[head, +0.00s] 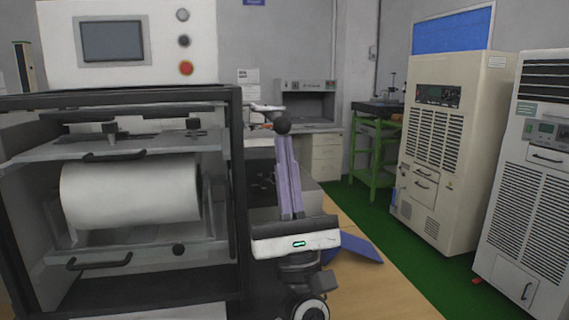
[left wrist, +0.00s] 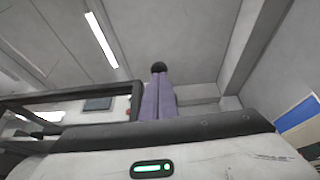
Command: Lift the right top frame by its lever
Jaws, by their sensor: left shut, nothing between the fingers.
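My left gripper (head: 287,145) is in the middle of the head view, just right of the machine, pointing up with its two purple fingers together. A round black knob (head: 283,125), which looks like the end of the lever, shows right at the fingertips. In the left wrist view the knob (left wrist: 159,67) also sits at the tips of the shut fingers (left wrist: 158,82). I cannot tell whether they touch. The rest of the lever is hidden or unclear. I cannot make out the right top frame for certain. My right gripper is not in view.
A dark-framed machine (head: 239,165) with a white roll (head: 130,192) and a control panel (head: 113,41) fills the left. Two tall cabinets (head: 443,130) stand at the right. A green bench (head: 375,150) and a desk stand behind. Floor is open between machine and cabinets.

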